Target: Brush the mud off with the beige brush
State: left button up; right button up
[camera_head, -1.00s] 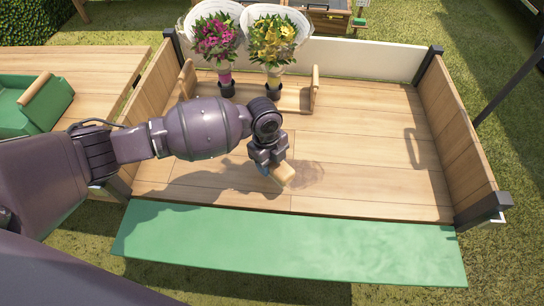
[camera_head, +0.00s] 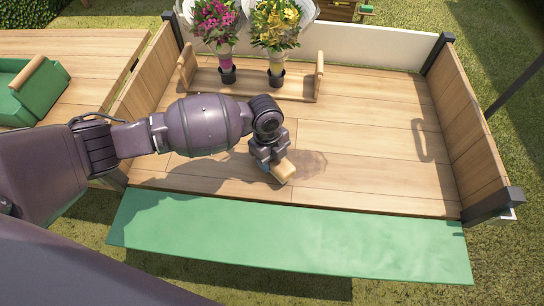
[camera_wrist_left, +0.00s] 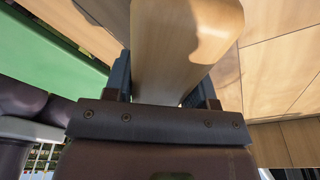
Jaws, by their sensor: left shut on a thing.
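The beige brush (camera_head: 285,172) is held at the tip of my left gripper (camera_head: 271,160), low over the wooden cart bed (camera_head: 370,125). In the left wrist view, the brush's pale wooden body (camera_wrist_left: 180,45) lies between the two fingers of the left gripper (camera_wrist_left: 160,85), which are shut on it. The bristles are hidden. A darker patch (camera_head: 312,161) lies on the boards just right of the brush. I cannot tell whether it is mud or shadow, or whether the brush touches the boards. My right gripper is out of view.
Two wrapped bouquets, one pink (camera_head: 217,25) and one yellow (camera_head: 276,28), stand in a wooden carrier (camera_head: 305,90) at the back. Wooden side walls (camera_head: 465,125) bound the bed. A green flap (camera_head: 290,238) runs along the front. The bed's right half is clear.

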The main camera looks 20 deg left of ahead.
pick_arm(q)
jog(key=shift+f, duration=0.1)
jog(key=shift+f, duration=0.1)
jog(key=shift+f+b, duration=0.35)
jog(key=shift+f, duration=0.45)
dwell(0.3)
jog(key=shift+d, duration=0.1)
